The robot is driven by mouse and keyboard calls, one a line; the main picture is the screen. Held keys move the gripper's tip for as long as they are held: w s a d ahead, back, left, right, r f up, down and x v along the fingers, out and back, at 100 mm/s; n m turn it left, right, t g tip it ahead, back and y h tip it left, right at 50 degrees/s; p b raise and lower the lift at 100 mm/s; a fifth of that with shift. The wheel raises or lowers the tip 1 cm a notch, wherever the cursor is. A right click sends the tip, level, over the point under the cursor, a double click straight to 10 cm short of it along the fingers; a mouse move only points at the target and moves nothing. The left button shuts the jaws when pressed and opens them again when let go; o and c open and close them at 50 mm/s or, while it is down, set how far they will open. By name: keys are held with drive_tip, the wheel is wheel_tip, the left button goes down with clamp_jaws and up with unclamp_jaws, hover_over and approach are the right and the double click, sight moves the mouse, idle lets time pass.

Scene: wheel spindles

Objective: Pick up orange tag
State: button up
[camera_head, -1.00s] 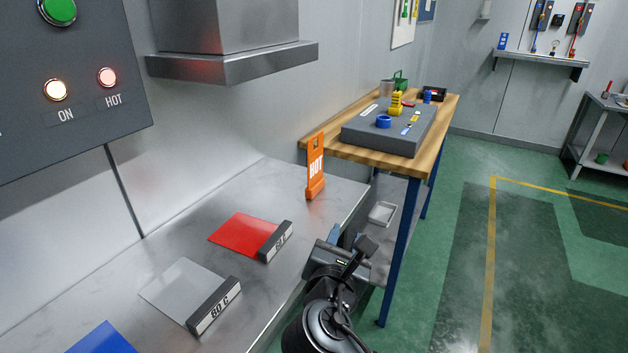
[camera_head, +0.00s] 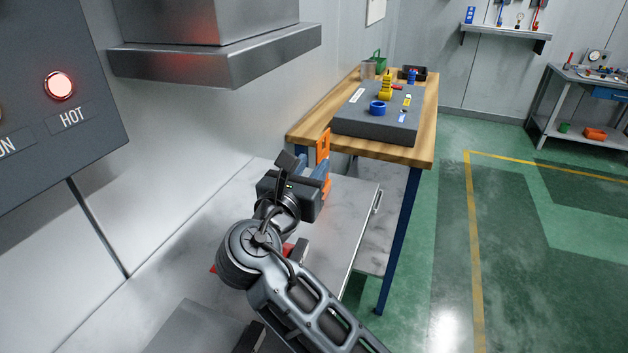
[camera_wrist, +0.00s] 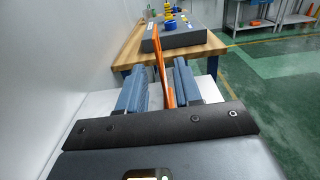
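The orange tag (camera_head: 323,147) stands upright near the far end of the metal counter. In the head view my gripper (camera_head: 313,170) covers its middle, and its lettering is mostly hidden. In the wrist view the tag (camera_wrist: 163,68) shows edge-on between my two blue fingers (camera_wrist: 160,84). The fingers are apart, with a visible gap on each side of the tag, the left gap looking somewhat wider. My gripper is open around the tag.
A wooden bench (camera_head: 428,112) with a grey block (camera_head: 375,127) stands just beyond the counter (camera_head: 345,215). A metal hood (camera_head: 220,60) hangs above the counter at the left. A red plate is mostly hidden under my arm. The green floor at right is clear.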

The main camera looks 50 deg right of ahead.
sight(323, 151)
drive_tip(key=x, duration=0.7)
drive_tip(key=shift+w+f, duration=0.1)
drive_tip(key=shift+f, duration=0.25)
drive_tip(key=shift+c, duration=0.5)
clamp_jaws()
